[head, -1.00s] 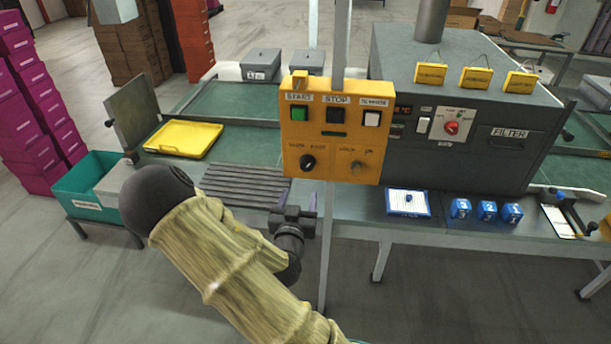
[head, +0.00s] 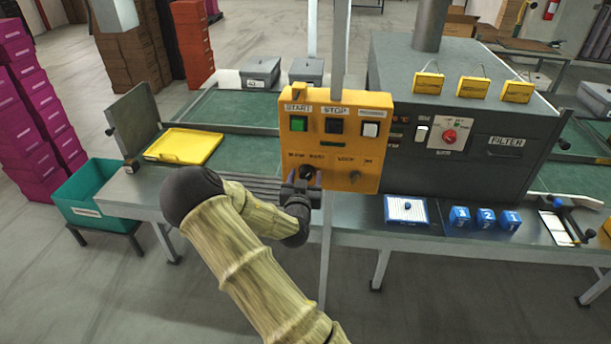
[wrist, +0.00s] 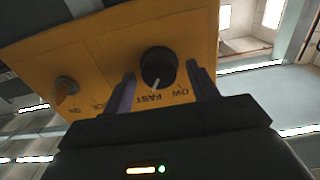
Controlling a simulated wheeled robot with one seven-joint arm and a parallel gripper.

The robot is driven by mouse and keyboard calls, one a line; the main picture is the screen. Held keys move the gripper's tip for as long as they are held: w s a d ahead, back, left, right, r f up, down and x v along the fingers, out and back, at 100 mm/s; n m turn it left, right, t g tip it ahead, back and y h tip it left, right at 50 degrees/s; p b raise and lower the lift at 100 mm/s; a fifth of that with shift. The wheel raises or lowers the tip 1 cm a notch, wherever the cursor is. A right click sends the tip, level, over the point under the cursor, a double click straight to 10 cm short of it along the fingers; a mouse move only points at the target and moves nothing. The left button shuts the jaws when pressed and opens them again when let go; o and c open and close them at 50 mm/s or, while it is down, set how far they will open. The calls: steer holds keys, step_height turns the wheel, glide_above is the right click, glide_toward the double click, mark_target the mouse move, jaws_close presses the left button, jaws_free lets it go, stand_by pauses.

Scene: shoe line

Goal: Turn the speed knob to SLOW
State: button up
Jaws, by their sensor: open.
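The yellow control box (head: 345,145) hangs on a post and has a black speed knob (head: 306,172) low on its left. In the wrist view the knob (wrist: 158,66) shows large, its white pointer line aimed toward the FAST lettering (wrist: 148,98). The SLOW label is partly hidden by a finger. My gripper (head: 304,186) is at the knob, in front of the panel. In the wrist view my gripper (wrist: 163,88) is open, one finger on each side of the knob, with gaps visible. I cannot tell whether the fingertips reach past its front face.
A lock switch (head: 355,176) sits right of the knob; it also shows in the wrist view (wrist: 66,88). Green START (head: 299,124), black STOP (head: 334,126) and white (head: 370,129) buttons are above.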

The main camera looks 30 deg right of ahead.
steer(key=shift+w, duration=0.1)
steer(key=c, duration=1)
steer(key=shift+n, duration=0.3)
steer(key=n+b, duration=0.1)
steer(key=n, duration=0.2)
steer(key=shift+f+b, duration=0.1)
steer(key=shift+b, duration=0.3)
steer(key=n+b, duration=0.1)
steer(key=n, duration=0.2)
steer(key=shift+a+n, duration=0.1)
steer(key=shift+n, duration=0.3)
steer(key=n, duration=0.6)
steer(key=shift+w+n+b, duration=0.1)
steer(key=shift+n+b, duration=0.2)
steer(key=shift+b, duration=0.1)
